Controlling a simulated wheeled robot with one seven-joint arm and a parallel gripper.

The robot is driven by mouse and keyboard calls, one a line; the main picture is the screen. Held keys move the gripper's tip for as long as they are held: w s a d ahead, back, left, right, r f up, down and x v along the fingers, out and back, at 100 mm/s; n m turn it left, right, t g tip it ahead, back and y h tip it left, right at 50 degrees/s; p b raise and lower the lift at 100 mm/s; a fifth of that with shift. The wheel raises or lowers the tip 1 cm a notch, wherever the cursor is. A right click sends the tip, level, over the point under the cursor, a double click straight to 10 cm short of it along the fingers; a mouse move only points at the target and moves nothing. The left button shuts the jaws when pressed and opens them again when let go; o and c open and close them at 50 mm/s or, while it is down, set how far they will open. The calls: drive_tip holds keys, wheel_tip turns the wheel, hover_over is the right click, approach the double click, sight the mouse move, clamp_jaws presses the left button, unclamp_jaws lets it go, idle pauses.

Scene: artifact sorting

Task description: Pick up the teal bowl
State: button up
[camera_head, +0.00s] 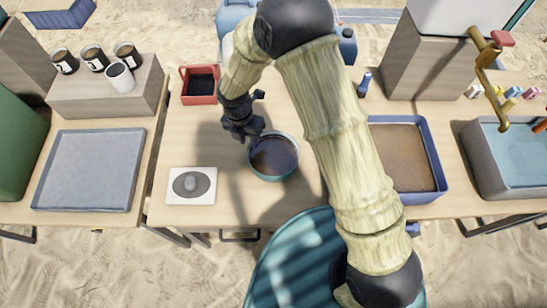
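The teal bowl (275,178) stands upright on the middle table, with a brown, dark interior. My gripper (250,133) is a dark shape at the bowl's upper-left rim, close to it. I cannot tell from this view whether it touches the rim. The fingers are small, dark and partly hidden, so their opening does not show.
A white card with a grey stone (190,184) lies left of the bowl. A red container (200,97) is behind left. A blue tray of brown sand (432,188) is to the right, partly behind my arm. A grey tray (120,205) lies on the left table.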

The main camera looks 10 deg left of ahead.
sight(252, 150)
drive_tip(key=shift+s+d+f, duration=0.1)
drive_tip(key=shift+d+f, duration=0.1)
drive_tip(key=shift+f, duration=1.1)
drive_tip(key=shift+s+d+f, duration=0.1)
drive_tip(key=shift+d+f, duration=0.1)
drive_tip(key=shift+f, duration=1.05)
clamp_jaws()
